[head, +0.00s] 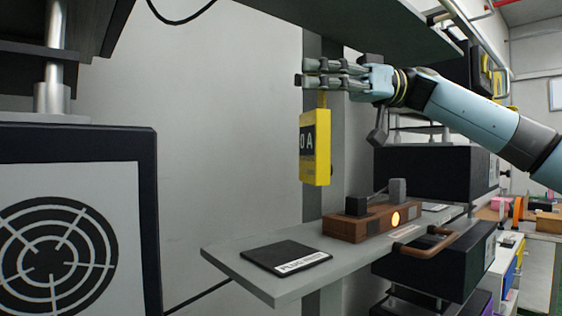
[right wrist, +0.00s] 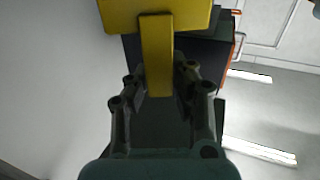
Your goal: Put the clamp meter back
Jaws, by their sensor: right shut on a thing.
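The clamp meter (head: 315,155) is yellow with a dark display that reads "0 A". My right gripper is shut on the meter's narrow yellow stem. In the right wrist view, the stem (right wrist: 157,60) lies between the two fingers (right wrist: 157,92), and the wider yellow body (right wrist: 165,13) is at the top edge. The meter touches nothing else that I can see. My left gripper is not in view.
Below is a grey shelf (head: 225,262) with a black labelled pad (head: 280,254). A brown block (head: 345,230) with a lit round lamp (head: 396,218) stands behind it. Black boxes (head: 425,172) are at right. A fan-marked panel (head: 65,240) fills the left.

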